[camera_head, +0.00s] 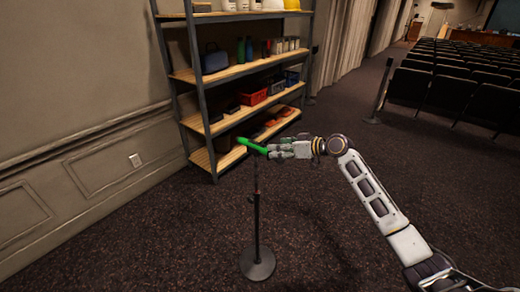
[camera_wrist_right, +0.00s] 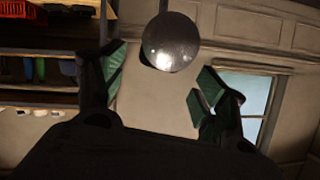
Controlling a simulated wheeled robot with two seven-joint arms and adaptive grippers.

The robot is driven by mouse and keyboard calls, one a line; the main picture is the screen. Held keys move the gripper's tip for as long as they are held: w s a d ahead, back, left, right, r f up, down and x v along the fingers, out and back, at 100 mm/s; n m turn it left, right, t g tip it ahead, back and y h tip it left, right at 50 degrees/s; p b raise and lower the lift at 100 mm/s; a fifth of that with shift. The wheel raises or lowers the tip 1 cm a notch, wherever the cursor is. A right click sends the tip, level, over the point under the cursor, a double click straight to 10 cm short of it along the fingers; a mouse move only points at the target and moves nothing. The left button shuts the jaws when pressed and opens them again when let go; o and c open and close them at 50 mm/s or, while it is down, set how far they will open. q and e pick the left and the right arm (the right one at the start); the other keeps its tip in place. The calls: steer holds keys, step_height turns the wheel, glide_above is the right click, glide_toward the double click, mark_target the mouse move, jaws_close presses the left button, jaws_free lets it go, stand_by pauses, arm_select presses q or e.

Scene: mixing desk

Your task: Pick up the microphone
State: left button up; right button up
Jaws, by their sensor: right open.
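The microphone (camera_head: 252,145) has a green body and lies tilted on top of a thin black stand (camera_head: 257,215) with a round base. My right gripper (camera_head: 272,150) reaches in from the right at its near end. In the wrist view, which is upside down, a round grey shiny head (camera_wrist_right: 172,42) appears just beyond the open right gripper (camera_wrist_right: 160,78), with the stand's thin pole at the picture's top. The dark green finger pads are apart and not closed on it. Exact depth between fingers and head is unclear. My left gripper is not in view.
A shelf unit (camera_head: 206,80) with bottles and a red basket (camera_head: 253,97) stands behind, against the wall. Rows of dark seats (camera_head: 450,88) are at the upper right. The carpet (camera_head: 150,240) around the stand is clear.

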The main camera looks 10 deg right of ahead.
mark_target(266, 147)
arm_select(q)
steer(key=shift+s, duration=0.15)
arm_select(e)
steer(key=shift+w+a+f, duration=0.1)
steer(key=shift+w+a, duration=0.1)
steer(key=shift+w, duration=0.05)
steer(key=shift+w+a+f+p, duration=0.15)
steer(key=shift+w+a+p, duration=0.2)
steer(key=shift+w+a, duration=0.15)
steer(key=shift+x, duration=0.9)
steer(key=shift+w+a+f, duration=0.3)
steer(key=shift+w, duration=0.2)
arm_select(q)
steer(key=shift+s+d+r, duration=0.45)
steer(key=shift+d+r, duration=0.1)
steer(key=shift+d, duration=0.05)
